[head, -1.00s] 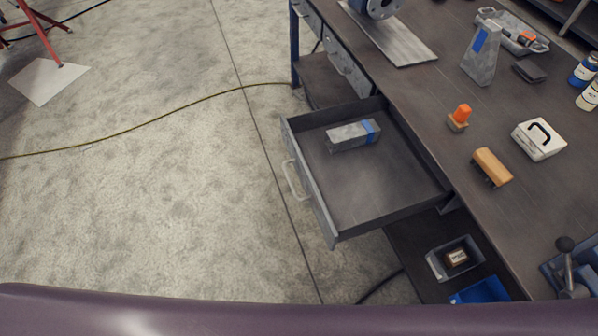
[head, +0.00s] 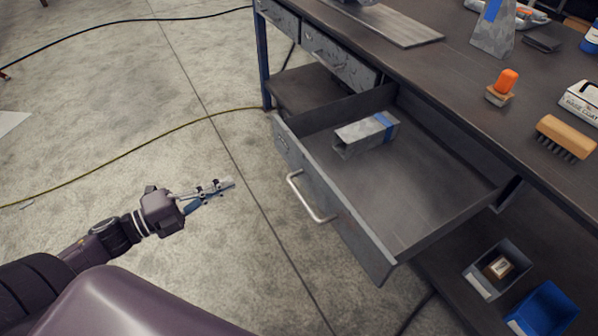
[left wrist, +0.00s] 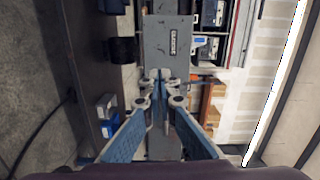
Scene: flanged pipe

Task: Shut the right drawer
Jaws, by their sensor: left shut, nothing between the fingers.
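The right drawer (head: 345,212) is pulled well out from under the bench. Its grey front carries a pale bar handle (head: 310,198) on the side facing me. My right gripper is out of view.
The bench top (head: 440,70) holds an orange-topped stamp (head: 503,84) and a brush (head: 567,137). A grey bin (head: 497,268) and a blue bin (head: 543,309) stand on the lower shelf. Another drawer (head: 340,58) beyond is shut.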

